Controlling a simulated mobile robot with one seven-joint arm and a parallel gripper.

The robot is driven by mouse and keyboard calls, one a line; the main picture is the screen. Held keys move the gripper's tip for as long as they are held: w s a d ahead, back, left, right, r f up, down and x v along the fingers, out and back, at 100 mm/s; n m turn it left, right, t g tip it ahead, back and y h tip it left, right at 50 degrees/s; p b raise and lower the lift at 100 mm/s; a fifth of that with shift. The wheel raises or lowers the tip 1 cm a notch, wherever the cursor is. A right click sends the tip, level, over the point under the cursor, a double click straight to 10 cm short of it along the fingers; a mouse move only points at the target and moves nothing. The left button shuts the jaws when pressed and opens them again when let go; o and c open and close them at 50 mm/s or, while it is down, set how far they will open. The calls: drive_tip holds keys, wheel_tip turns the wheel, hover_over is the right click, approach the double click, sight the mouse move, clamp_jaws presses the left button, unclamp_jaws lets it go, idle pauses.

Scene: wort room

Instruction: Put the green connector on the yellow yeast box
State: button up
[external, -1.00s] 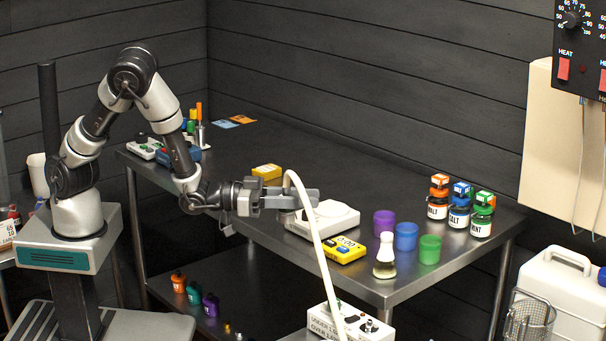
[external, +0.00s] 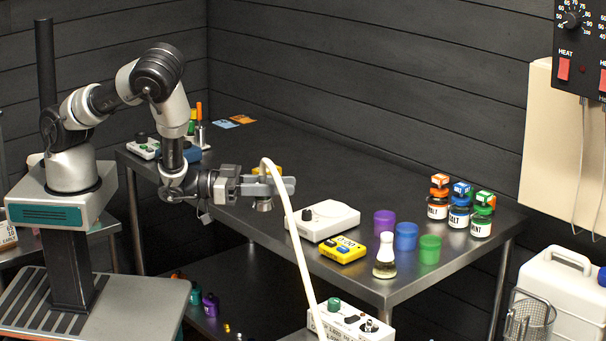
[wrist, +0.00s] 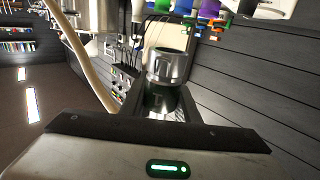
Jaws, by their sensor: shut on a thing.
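My gripper (external: 284,187) is shut on the connector, a silver metal fitting (wrist: 168,66) with a dark green part between the jaws in the wrist view. In the external view the fitting's silver lower end (external: 262,204) hangs under the jaws, above the table's front edge. The cream hose (external: 296,222) arches over my gripper and runs down; whether it joins the fitting is hidden. A yellow box (external: 278,171), likely the yeast box, lies behind my gripper and is mostly hidden by it.
On the steel table (external: 340,180) stand a white scale (external: 325,222), a yellow timer (external: 339,250), a flask (external: 385,258), coloured cups (external: 406,236) and several labelled jars (external: 459,208). A white control box (external: 350,322) is below. The table's back middle is clear.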

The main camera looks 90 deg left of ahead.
drive_tip(key=s+a+f+n+y+b, duration=0.1)
drive_tip(key=a+b, duration=0.6)
drive_tip(key=a, duration=0.7)
drive_tip(key=s+a+f+n+y+b, duration=0.1)
drive_tip(key=a+y+b, duration=0.3)
drive_tip(key=a, duration=1)
drive_tip(key=s+n+b, duration=0.1)
drive_tip(key=b, duration=0.1)
drive_tip(key=shift+s+a+g+b, duration=0.2)
drive_tip(key=shift+a+g+b, duration=0.1)
drive_tip(key=shift+g+b, duration=0.1)
drive_tip(key=shift+f, duration=0.1)
wheel_tip(320, 180, down, 10)
drive_tip(key=b, duration=0.2)
drive_tip(key=shift+r+b, duration=0.2)
drive_tip(key=shift+b, duration=0.15)
drive_tip(key=shift+f+b, duration=0.3)
drive_tip(key=o, duration=1.1)
drive_tip(key=shift+r, duration=0.1)
drive_tip(key=shift+o, duration=0.2)
